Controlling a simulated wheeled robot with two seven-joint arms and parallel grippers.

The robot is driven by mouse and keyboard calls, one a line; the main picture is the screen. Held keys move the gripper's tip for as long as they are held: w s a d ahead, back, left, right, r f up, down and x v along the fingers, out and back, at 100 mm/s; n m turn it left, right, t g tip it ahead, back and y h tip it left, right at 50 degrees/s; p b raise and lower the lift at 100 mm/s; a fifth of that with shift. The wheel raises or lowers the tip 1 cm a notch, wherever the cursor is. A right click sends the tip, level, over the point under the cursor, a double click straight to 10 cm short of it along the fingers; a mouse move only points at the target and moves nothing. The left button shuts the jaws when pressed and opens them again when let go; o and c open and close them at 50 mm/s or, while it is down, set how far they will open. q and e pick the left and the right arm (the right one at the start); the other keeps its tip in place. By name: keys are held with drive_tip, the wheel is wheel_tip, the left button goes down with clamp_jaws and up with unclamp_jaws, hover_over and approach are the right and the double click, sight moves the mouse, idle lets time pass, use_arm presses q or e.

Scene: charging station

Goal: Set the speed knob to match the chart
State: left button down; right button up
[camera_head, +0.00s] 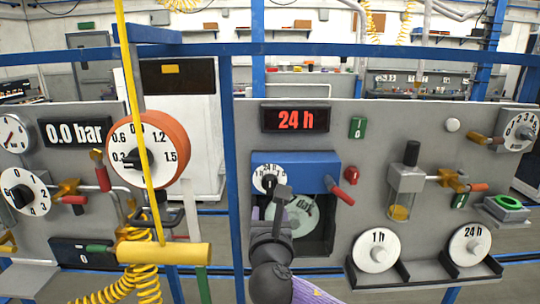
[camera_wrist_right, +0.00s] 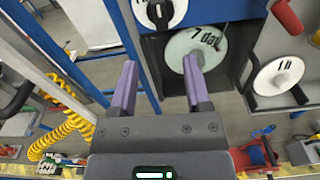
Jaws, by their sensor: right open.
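The speed knob (camera_head: 267,180) is a small white dial with a black grip on the blue recorder housing (camera_head: 315,166). Part of its scale is readable as 24 h, but its setting is too small to tell. It also shows at the top of the wrist view (camera_wrist_right: 158,10). Below it, a pale green round chart (camera_head: 303,212) sits in the dark bay; in the wrist view it reads 7 day (camera_wrist_right: 180,48). The red display (camera_head: 296,119) above reads 24 h. My right gripper (camera_wrist_right: 160,64) is open and empty, in front of the chart and below the knob. My left gripper is out of view.
Charts marked 1 h (camera_head: 376,250) and 24 h (camera_head: 470,245) stand in dark holders at right. A red-handled lever (camera_head: 345,193) juts from the housing's right side. A blue post (camera_head: 231,130) and a yellow hose (camera_head: 130,282) stand to the left.

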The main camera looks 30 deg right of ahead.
sight(270, 181)
drive_tip(key=shift+n, duration=0.3)
drive_tip(key=x, duration=0.3)
drive_tip(key=r+x, duration=0.1)
drive_tip(key=x, duration=0.2)
drive_tip(key=r+x, duration=0.1)
drive_tip(key=x, duration=0.2)
drive_tip(key=shift+w+d+r, duration=0.1)
drive_tip(key=shift+w+d, duration=0.1)
drive_tip(key=shift+d, duration=0.05)
clamp_jaws()
